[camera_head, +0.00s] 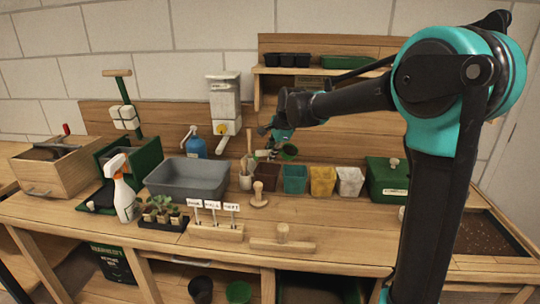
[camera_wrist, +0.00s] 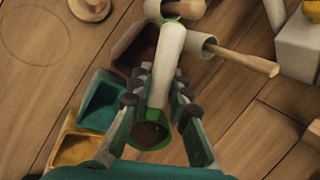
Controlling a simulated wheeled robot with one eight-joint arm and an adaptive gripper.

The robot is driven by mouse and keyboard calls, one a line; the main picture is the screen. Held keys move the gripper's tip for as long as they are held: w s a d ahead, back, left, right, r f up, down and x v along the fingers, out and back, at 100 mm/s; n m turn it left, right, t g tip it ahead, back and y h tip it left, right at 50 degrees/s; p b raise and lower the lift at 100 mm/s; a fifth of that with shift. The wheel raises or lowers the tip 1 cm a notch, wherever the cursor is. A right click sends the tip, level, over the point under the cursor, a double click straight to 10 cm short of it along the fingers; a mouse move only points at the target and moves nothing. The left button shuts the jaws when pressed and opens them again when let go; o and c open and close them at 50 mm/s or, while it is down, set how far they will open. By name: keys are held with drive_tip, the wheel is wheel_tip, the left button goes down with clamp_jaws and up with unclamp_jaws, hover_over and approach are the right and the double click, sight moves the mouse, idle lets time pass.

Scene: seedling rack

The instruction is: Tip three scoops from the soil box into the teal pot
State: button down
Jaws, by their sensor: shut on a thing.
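My gripper (camera_head: 268,153) is shut on a scoop with a pale handle (camera_wrist: 168,62) and a green bowl (camera_head: 289,151). In the wrist view the bowl (camera_wrist: 150,136) sits between the fingers, with some dark brown soil inside; how much is unclear. The teal pot (camera_head: 296,178) stands on the bench just below the bowl in the head view, and left of the fingers in the wrist view (camera_wrist: 98,104). The bowl appears above the pots, apart from them. The soil box (camera_head: 497,260), with brown soil, is at the far right, partly behind my arm.
A brown pot (camera_head: 267,174) stands left of the teal pot, yellow (camera_head: 322,181) and white (camera_head: 350,181) pots to its right. A pale cup (camera_head: 245,181) with wooden tools is close by. A grey tub (camera_head: 188,180) and spray bottle (camera_head: 122,195) stand further left.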

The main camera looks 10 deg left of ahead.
drive_tip(key=shift+s+d+r+t+y, duration=0.1)
drive_tip(key=shift+r+t+y, duration=0.05)
drive_tip(key=shift+t+y, duration=0.35)
drive_tip(key=shift+d+r+t+y, duration=0.1)
drive_tip(key=shift+r+t+y, duration=0.05)
drive_tip(key=shift+t+y, duration=0.3)
drive_tip(key=t, duration=0.1)
drive_tip(key=t+y, duration=0.1)
drive_tip(key=d+m+t+y, duration=0.1)
drive_tip(key=shift+s+r, duration=0.2)
drive_tip(key=shift+r, duration=0.1)
drive_tip(key=t, duration=0.1)
drive_tip(key=t+y, duration=0.1)
drive_tip(key=m+t, duration=0.1)
drive_tip(key=shift+s+d+r+y, duration=0.1)
drive_tip(key=shift+d+r+y, duration=0.15)
drive_tip(key=shift+r, duration=0.1)
drive_tip(key=shift+a, duration=0.1)
